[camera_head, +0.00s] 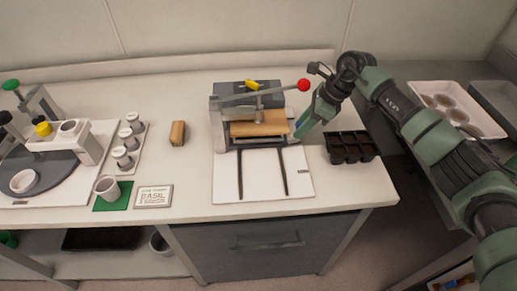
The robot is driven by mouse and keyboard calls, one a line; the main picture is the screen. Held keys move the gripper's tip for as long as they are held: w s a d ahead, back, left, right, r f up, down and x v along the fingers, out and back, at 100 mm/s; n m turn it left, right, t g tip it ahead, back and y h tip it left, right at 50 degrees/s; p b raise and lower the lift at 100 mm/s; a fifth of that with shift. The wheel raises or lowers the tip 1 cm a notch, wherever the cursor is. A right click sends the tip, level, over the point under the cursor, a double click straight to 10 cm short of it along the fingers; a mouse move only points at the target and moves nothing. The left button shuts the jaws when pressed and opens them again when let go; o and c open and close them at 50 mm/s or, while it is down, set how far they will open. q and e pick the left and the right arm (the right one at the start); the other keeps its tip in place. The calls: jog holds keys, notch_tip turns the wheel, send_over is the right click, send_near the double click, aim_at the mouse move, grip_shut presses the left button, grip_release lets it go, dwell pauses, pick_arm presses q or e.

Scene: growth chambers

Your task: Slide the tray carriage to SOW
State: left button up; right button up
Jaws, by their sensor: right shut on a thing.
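The tray carriage appears to be the tan board (258,130) inside a press-like station at the back of a white base plate (262,185). Two dark rails (241,176) run from it toward the front. My right gripper (298,133) reaches in from the right and is shut at the carriage's right edge; the exact grip is too small to see. A small dark mark (303,171) is on the plate's right side, but I cannot read it as SOW. My left gripper is out of view.
A lever with a red knob (303,85) extends over the station near my right arm. A black cell tray (350,147) stands to the right. A wooden block (178,133), a lettered card (153,196) and a cup (107,188) lie left. The front rails are clear.

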jog(key=shift+w+a+f+b, duration=0.1)
jog(key=shift+w+f+b, duration=0.05)
jog(key=shift+w+b, duration=2.45)
jog(key=shift+p, duration=0.3)
jog(key=o, duration=0.9)
jog(key=shift+r, duration=0.2)
notch_tip(320, 180, up, 8)
jog(key=p, duration=0.4)
jog(key=shift+w+f, duration=0.1)
